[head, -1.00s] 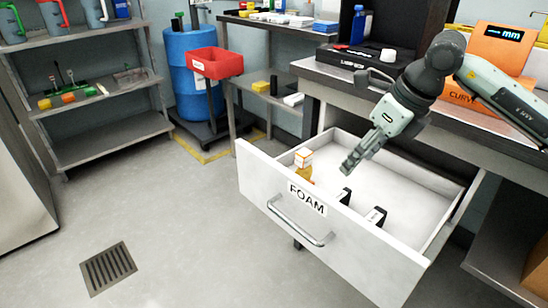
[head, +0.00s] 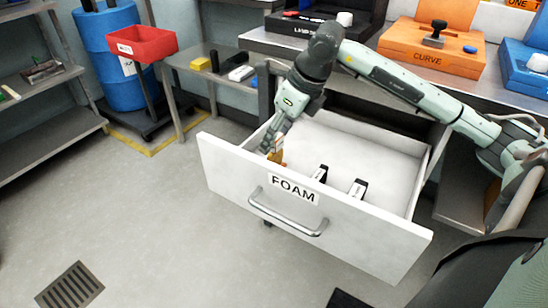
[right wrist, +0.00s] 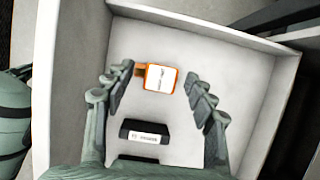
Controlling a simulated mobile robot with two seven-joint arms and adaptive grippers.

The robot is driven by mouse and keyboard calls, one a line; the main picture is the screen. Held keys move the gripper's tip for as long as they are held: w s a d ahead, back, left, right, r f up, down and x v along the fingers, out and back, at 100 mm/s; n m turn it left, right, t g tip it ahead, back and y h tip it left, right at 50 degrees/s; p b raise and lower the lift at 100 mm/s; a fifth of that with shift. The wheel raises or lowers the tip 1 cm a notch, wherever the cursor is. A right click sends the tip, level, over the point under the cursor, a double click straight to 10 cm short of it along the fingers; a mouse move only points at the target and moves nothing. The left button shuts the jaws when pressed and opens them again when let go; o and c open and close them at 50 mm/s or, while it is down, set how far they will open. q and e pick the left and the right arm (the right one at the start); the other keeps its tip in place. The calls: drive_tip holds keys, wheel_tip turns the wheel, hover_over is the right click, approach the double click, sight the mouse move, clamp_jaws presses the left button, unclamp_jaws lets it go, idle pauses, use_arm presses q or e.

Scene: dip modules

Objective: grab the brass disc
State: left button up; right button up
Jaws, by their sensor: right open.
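I cannot make out a brass disc in either view. My right gripper (head: 270,147) reaches into the open drawer (head: 315,222), at its left end. In the right wrist view my right gripper (right wrist: 160,74) is open, with its fingers spread either side of an orange item with a white top (right wrist: 160,78). That item also shows, partly hidden by the gripper, as an amber shape (head: 277,155) in the head view. A black item with a white label (right wrist: 145,134) lies nearer the wrist in the drawer. My left gripper is not in view.
The drawer front carries a FOAM label (head: 293,190) and a metal handle (head: 288,218). Two small black items lie inside, one at the right (head: 358,188). An orange case marked CURVE (head: 430,50) sits on the bench. The drawer's right half has bare floor.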

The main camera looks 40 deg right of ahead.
drive_tip(key=shift+w+a+f, duration=0.1)
drive_tip(key=shift+w+f, duration=0.15)
drive_tip(key=shift+f, duration=0.4)
clamp_jaws()
